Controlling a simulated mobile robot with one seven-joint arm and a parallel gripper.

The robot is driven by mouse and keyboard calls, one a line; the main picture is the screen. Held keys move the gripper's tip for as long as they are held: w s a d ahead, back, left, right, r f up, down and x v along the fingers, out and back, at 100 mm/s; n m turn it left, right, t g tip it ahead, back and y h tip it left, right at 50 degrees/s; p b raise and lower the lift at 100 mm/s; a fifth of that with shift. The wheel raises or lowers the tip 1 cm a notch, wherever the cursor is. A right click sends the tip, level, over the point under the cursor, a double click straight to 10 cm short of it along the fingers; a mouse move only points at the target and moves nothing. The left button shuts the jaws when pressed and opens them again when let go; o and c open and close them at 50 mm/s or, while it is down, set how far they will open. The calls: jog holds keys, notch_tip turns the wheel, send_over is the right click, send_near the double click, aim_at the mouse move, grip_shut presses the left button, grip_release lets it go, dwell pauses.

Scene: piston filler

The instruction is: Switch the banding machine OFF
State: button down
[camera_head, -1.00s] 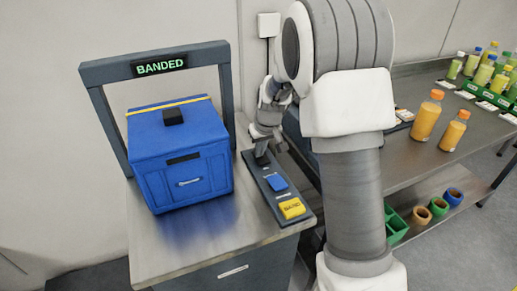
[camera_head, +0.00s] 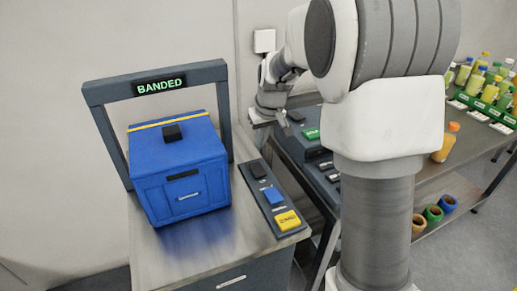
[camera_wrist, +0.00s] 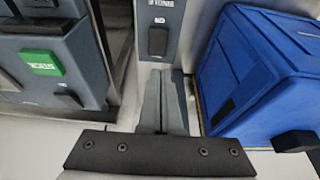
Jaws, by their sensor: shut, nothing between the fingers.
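The banding machine is a dark frame (camera_head: 222,100) with a lit "BANDED" sign (camera_head: 161,86) in green letters. Its control strip (camera_head: 267,206) lies on the bench to the right of the blue box. The strip carries a black switch (camera_head: 257,171) at the far end, a blue button (camera_head: 272,195) and a yellow button (camera_head: 288,220). A black switch (camera_wrist: 158,41) also shows in the wrist view, just beyond my fingertips; its position is too unclear to read. My gripper (camera_wrist: 166,76) is shut and empty.
The blue box (camera_head: 178,170) with a yellow band stands under the frame. Another panel with a green button (camera_head: 311,134) is to the right; it also shows in the wrist view (camera_wrist: 41,63). Bottles (camera_head: 490,85) stand on the far right bench. A wall rises behind.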

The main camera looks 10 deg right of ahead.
aim_at(256, 165)
jog(key=shift+v, duration=1.05)
jog(key=shift+w+f, duration=0.1)
jog(key=shift+w+d+r+b, duration=0.15)
jog(key=shift+w+b, duration=0.15)
jog(key=shift+b, duration=0.3)
jog(key=shift+w+d+r+b, duration=0.15)
jog(key=shift+w+b, duration=0.2)
jog(key=shift+b, duration=0.2)
jog(key=shift+f, duration=0.1)
jog(key=x, duration=0.4)
jog(key=b+x, duration=0.1)
jog(key=x, duration=0.4)
jog(key=b+x, duration=0.1)
jog(key=x, duration=0.3)
jog(key=shift+s+f, duration=0.2)
jog(key=shift+f, duration=0.3)
jog(key=shift+f, duration=0.1)
